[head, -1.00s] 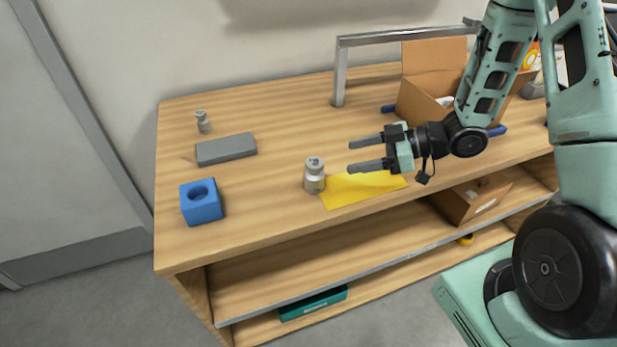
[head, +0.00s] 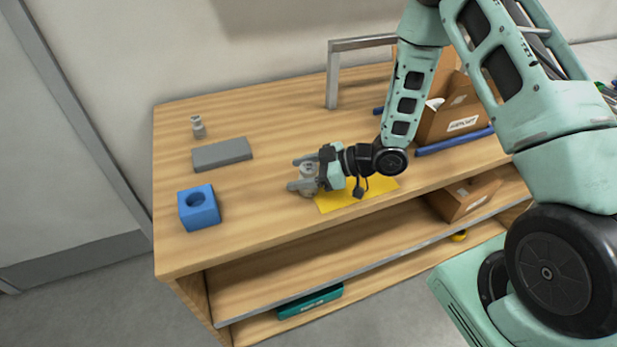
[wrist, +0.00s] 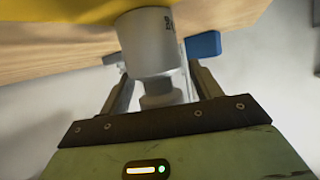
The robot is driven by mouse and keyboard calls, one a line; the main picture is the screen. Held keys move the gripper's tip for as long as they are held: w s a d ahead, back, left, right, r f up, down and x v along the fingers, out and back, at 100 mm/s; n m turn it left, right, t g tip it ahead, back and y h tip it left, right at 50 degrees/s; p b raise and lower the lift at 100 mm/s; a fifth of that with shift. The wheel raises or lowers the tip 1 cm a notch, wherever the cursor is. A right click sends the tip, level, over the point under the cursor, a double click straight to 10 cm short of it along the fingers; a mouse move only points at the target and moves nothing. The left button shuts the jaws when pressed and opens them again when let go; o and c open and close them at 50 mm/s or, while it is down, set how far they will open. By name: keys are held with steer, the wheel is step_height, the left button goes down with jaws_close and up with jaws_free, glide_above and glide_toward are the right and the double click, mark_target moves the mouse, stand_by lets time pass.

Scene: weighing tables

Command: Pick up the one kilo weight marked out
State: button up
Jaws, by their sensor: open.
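A silvery metal weight (head: 307,191) stands upright on the table at the left edge of the yellow sheet (head: 358,197). My gripper (head: 299,173) is open, with its two fingers on either side of this weight's upper part. In the wrist view the weight (wrist: 150,42) lies between the open fingers (wrist: 160,85), with its narrower neck and knob towards the palm. Dark lettering on its side is too small to read. A smaller metal weight (head: 198,127) stands upright at the back left of the table. Its marking cannot be read.
A grey slab (head: 222,153) and a blue block with a round hole (head: 199,208) are on the left of the wooden table (head: 255,230). A metal frame (head: 333,82) and an open cardboard box (head: 455,112) stand behind my arm.

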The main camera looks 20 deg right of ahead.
jaws_close()
steer(key=shift+r, duration=0.1)
